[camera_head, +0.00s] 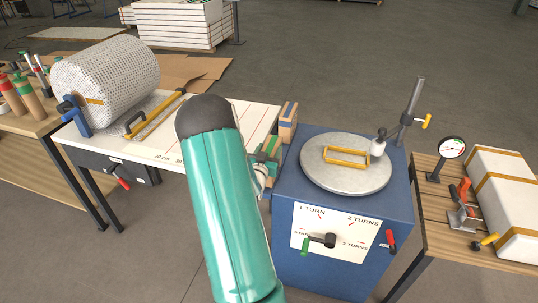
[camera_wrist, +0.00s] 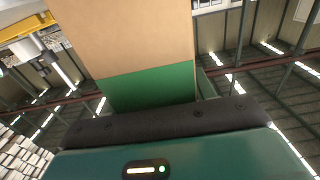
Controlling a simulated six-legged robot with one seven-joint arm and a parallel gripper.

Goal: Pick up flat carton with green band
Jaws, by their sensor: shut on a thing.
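The flat carton with the green band (camera_wrist: 125,40) fills the upper middle of the wrist view, tan with a green strip at its near end, close against the dark edge of my gripper. In the head view the green-banded carton (camera_head: 271,147) shows partly behind my teal arm, between the white table and the blue turntable machine. My gripper (camera_head: 262,170) is shut on it there; the arm hides much of the hand. The fingertips are not clear in the wrist view.
A tan carton with a blue band (camera_head: 288,117) stands just behind. The blue turntable machine (camera_head: 345,190) is to the right, with a yellow frame (camera_head: 347,156) on its disc. A bubble-wrap roll (camera_head: 105,80) lies on the white table (camera_head: 160,158) at left.

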